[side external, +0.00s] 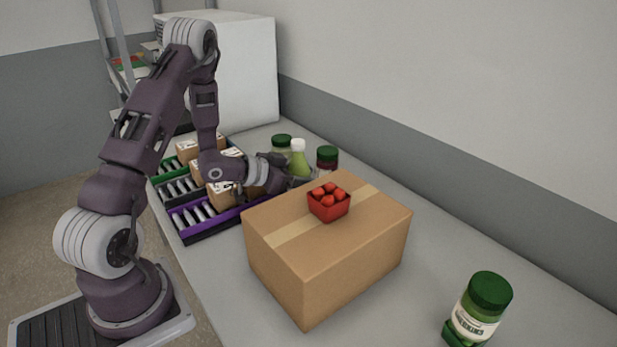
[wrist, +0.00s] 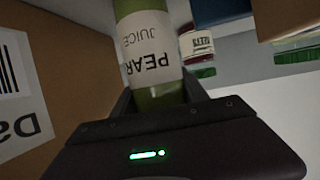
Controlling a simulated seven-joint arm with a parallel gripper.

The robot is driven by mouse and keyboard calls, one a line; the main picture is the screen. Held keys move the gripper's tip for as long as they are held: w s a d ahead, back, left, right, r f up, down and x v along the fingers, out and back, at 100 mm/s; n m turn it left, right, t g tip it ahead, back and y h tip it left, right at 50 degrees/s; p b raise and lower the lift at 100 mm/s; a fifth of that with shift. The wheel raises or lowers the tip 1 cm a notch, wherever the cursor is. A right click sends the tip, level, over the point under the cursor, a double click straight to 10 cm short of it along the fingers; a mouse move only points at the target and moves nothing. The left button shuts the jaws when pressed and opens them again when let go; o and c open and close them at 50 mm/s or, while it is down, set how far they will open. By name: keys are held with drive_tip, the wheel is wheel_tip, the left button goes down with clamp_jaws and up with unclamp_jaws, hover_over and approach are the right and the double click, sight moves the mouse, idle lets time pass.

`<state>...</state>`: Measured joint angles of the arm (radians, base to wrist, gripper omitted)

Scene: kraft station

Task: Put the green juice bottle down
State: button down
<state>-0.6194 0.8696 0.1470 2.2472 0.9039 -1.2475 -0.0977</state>
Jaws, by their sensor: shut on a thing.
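The green juice bottle (wrist: 147,45) has a white label reading "PEAR JUICE" and fills the upper middle of the wrist view. My gripper (wrist: 160,92) is shut on it. In the side external view the bottle (side external: 298,160), with a white cap, stands upright at my gripper (side external: 297,179), behind the cardboard box. Its lower part is hidden by the gripper and box, so I cannot tell whether it touches the table.
A large cardboard box (side external: 330,253) carries a red punnet of strawberries (side external: 329,206). Green-lidded jars (side external: 327,158) (side external: 282,143) stand near the bottle. Another green-lidded jar (side external: 478,312) stands front right. Coloured racks (side external: 190,217) hold small boxes. Bare table lies right of the cardboard box.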

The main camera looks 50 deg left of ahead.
drive_tip(key=shift+f, duration=0.1)
drive_tip(key=c, duration=0.6)
unclamp_jaws()
